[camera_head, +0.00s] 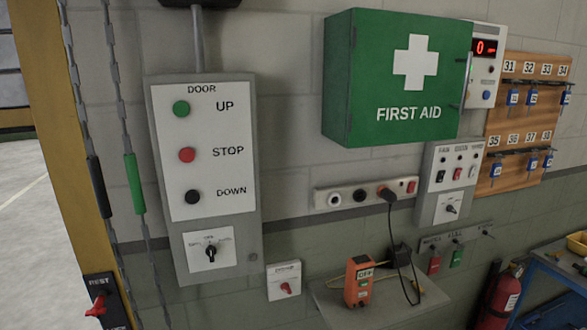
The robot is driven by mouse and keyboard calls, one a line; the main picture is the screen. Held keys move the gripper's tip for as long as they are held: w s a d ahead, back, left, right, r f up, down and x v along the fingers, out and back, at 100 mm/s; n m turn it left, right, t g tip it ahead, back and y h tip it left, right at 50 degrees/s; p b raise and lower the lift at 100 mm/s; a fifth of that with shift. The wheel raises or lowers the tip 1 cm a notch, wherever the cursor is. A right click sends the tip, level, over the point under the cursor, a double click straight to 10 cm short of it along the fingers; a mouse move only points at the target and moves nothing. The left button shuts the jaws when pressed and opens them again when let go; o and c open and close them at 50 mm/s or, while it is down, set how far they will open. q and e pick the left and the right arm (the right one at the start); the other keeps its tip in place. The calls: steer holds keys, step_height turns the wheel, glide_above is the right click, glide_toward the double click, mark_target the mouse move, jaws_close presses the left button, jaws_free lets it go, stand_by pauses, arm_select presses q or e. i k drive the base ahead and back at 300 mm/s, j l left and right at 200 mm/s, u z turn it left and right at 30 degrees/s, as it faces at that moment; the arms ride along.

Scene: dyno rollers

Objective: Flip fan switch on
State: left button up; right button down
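A grey switch panel (427,202) is fixed to the wall right of centre, below the first aid cabinet. Its top row of labels appears to read FAN at the left; the other labels are too small to read surely. Under the FAN label is a dark rocker, the fan switch (440,176). Whether it is on or off cannot be told. Neither of my grippers is in view.
A green first aid cabinet (375,80) juts from the wall above the panel. A socket strip (348,197) with a plugged-in cable is left of it. A door control box (237,110), key board (520,145), small shelf (385,316) holding an orange device (358,282), and fire extinguisher (502,296) are around.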

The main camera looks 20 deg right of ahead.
mark_target(440, 175)
steer(key=z, duration=1.65)
